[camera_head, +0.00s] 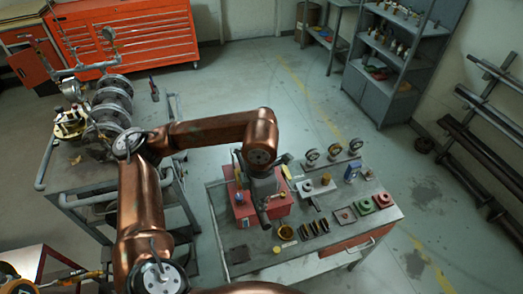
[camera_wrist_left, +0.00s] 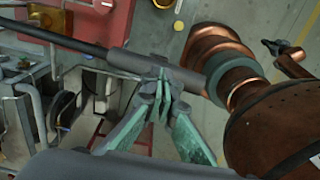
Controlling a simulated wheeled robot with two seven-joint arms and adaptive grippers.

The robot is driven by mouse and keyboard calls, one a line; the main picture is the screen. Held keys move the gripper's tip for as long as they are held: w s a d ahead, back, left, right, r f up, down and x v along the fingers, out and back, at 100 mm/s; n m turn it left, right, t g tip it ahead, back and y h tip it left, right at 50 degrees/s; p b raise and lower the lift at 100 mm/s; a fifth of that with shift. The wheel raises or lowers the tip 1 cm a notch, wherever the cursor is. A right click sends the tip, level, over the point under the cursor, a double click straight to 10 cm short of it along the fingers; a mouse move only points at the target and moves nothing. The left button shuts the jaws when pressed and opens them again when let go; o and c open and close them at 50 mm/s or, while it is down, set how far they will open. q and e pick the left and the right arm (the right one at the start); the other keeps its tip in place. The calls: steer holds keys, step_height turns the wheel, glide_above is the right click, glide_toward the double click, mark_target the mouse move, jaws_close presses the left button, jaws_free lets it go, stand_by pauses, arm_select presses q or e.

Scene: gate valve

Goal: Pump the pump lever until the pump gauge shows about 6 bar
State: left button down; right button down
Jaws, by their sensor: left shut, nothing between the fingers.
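The red pump (camera_head: 244,207) stands on the left part of the workbench top, and part of a red body (camera_wrist_left: 105,22) shows at the top of the left wrist view. The pump lever (camera_wrist_left: 85,45) is a dark rod with a thicker grey grip (camera_wrist_left: 150,68). My left gripper (camera_wrist_left: 165,88) is shut and empty, its greenish fingertips close against the near side of the grip; I cannot tell whether they touch. In the head view my left gripper (camera_head: 264,208) hangs over the pump and hides part of it. I cannot make out the pump gauge or its reading.
The workbench (camera_head: 240,255) holds three round gauges (camera_head: 333,151) on a stand, a green flange part (camera_head: 364,206), a red part (camera_head: 383,200) and several small fittings. A pipe rig (camera_head: 112,100) stands on a cart at left. Grey shelves (camera_head: 405,60) stand at back right.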

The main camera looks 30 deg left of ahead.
arm_select(q)
steer(key=shift+f, duration=0.5)
steer(key=shift+r, duration=0.85)
steer(key=shift+p, duration=0.3)
stand_by(0.5)
steer(key=shift+r+p, duration=1.45)
steer(key=shift+r, duration=1.1)
steer(key=shift+f, duration=0.1)
steer(key=shift+a, duration=0.1)
